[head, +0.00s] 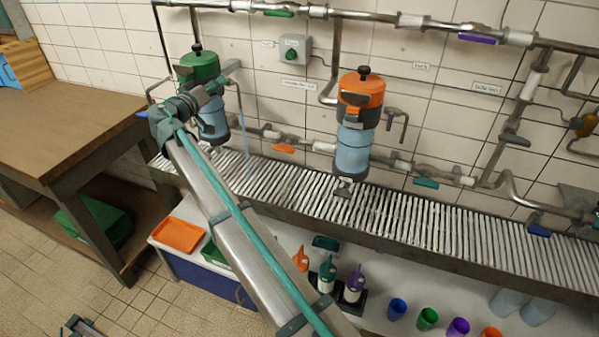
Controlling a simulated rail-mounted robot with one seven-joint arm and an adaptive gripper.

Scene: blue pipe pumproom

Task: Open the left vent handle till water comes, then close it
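The left filter has a green head (200,65) and a pale blue bowl (213,124), and hangs on the wall at the upper left. Its vent spout (236,82) sticks out on the right side. A thin pale blue stream of water (245,140) falls from the spout to the grating. My gripper (210,90) is at the front of this filter, close to the spout's base. The left vent handle is not clearly visible there; my gripper and wrist cover that spot. The fingers are too small and overlapped to show whether they are open or shut.
A second filter with an orange head (361,98) hangs to the right. A slatted drain grating (420,225) runs below both. Pipes with coloured handles line the wall. A wooden table (75,95) stands at left. Bottles (327,275) and cups (427,318) stand in front.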

